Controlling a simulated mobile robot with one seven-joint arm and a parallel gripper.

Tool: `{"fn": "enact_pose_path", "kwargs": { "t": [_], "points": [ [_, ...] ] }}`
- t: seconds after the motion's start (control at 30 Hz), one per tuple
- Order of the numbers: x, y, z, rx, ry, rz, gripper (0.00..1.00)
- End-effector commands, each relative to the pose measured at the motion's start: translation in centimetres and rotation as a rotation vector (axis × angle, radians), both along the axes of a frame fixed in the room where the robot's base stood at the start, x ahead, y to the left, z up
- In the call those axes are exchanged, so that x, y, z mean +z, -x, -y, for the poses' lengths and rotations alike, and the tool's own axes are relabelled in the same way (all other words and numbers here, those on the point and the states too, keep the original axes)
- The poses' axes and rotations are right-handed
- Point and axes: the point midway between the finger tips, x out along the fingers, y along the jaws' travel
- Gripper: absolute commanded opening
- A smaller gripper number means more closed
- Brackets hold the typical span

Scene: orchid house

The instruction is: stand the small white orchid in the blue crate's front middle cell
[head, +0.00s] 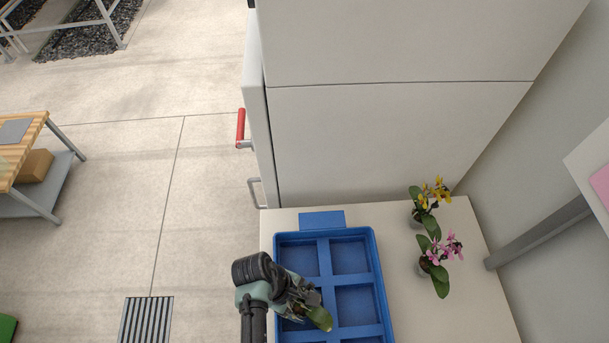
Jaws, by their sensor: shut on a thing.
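The blue crate (377,278) lies on the white bench top, its dividers making two columns of cells. My gripper (303,303) is over the crate's left column, just below the top left cell, and is shut on a small orchid (320,318). The top left, top right and right middle cells look empty. The lower end of the crate is cut off by the picture edge.
A yellow orchid (427,205) and a pink orchid (438,258) stand on the bench top (440,315) right of the crate. A blue plate (322,221) lies behind it. A white cabinet (390,135) with a red handle (240,128) rises behind.

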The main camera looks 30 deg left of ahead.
Motion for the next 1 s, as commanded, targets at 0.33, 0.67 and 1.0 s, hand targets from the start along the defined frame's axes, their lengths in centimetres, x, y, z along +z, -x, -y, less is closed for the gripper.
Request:
{"fn": "enact_pose_path", "kwargs": {
  "t": [0.33, 0.67, 1.0],
  "points": [
    [-0.3, 0.0, 0.0, -0.001, 0.000, 0.000, 0.90],
    [0.0, 0.0, 0.0, 0.000, 0.000, 0.001, 1.00],
    [4.9, 0.5, -2.0, 0.002, -0.003, 0.004, 1.00]
  ]
}}
